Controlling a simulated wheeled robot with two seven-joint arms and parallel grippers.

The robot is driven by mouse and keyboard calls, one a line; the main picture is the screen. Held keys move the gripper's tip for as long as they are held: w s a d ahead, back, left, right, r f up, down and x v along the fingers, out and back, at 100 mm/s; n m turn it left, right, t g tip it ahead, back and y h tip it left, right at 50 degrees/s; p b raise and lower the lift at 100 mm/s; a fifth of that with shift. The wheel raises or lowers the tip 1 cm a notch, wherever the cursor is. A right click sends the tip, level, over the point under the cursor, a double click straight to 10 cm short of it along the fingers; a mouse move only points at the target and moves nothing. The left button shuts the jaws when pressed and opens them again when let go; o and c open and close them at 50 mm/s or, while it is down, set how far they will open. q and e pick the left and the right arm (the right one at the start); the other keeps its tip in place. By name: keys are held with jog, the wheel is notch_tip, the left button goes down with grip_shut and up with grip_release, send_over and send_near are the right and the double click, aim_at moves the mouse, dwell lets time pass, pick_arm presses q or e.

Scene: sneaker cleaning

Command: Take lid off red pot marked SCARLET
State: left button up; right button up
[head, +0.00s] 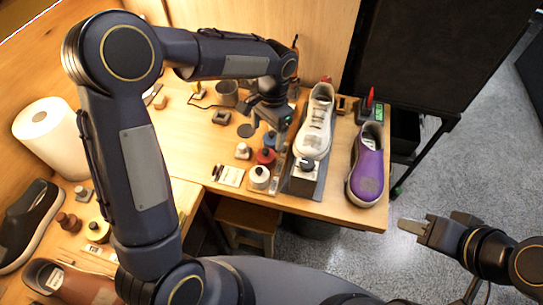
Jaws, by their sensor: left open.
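A small red pot (266,157) stands on the wooden bench, in a row between a blue pot (269,139) and a white pot (259,177). A dark lid or cap seems to sit on the red pot; its marking is too small to read. My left gripper (277,121) is open and points down just behind the red pot, close above the blue one. Its fingertips are small and partly hidden, and I see nothing held in it. My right gripper (412,226) is off the bench at the right, over the floor, far from the pots.
A white sneaker (315,125) on a stand is close right of the pots. A purple shoe (367,165) lies farther right. A small jar (243,151) and a card (229,176) are to the left. A paper roll (50,135) and other shoes are at far left.

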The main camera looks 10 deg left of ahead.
aim_at(266, 150)
pick_arm(q)
jog(key=shift+d+f, duration=0.1)
jog(key=shift+f, duration=0.4)
jog(key=f, duration=0.4)
jog(key=f+p, duration=0.1)
jog(key=f, duration=0.2)
jog(key=shift+s+a, duration=0.2)
jog(key=shift+a, duration=0.1)
jog(key=shift+c, duration=0.2)
jog(key=c, duration=1)
